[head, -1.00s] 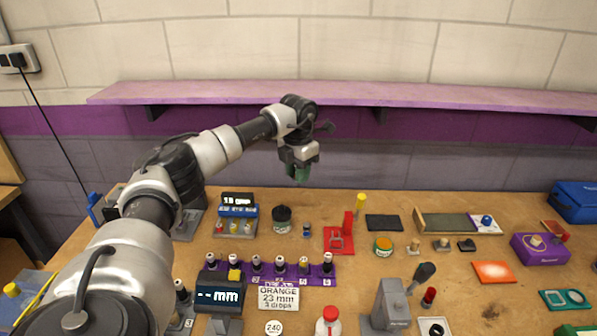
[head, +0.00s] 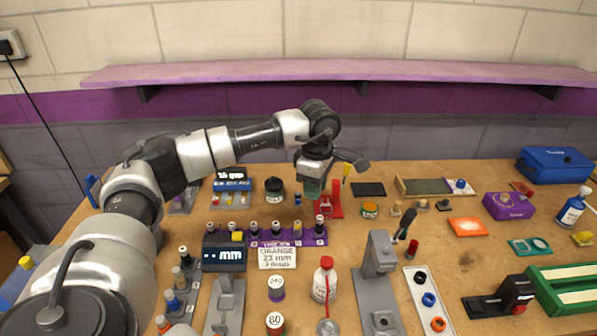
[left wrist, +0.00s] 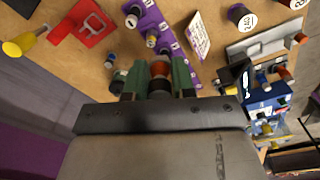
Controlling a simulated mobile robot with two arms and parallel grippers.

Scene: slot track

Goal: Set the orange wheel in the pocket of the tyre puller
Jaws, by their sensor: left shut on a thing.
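My left gripper (head: 313,192) hangs above the far middle of the bench, beside the red fixture. In the left wrist view its green fingers (left wrist: 159,78) are shut on a small orange and dark round piece, which looks like the orange wheel (left wrist: 160,68). In the head view the held piece is hidden by the fingers. My right gripper is not in view.
A red fixture (head: 335,203) and a dark jar (head: 275,189) are close by. A white strip (head: 410,283) holds black, blue and orange rings. A shelf (head: 330,70) runs behind.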

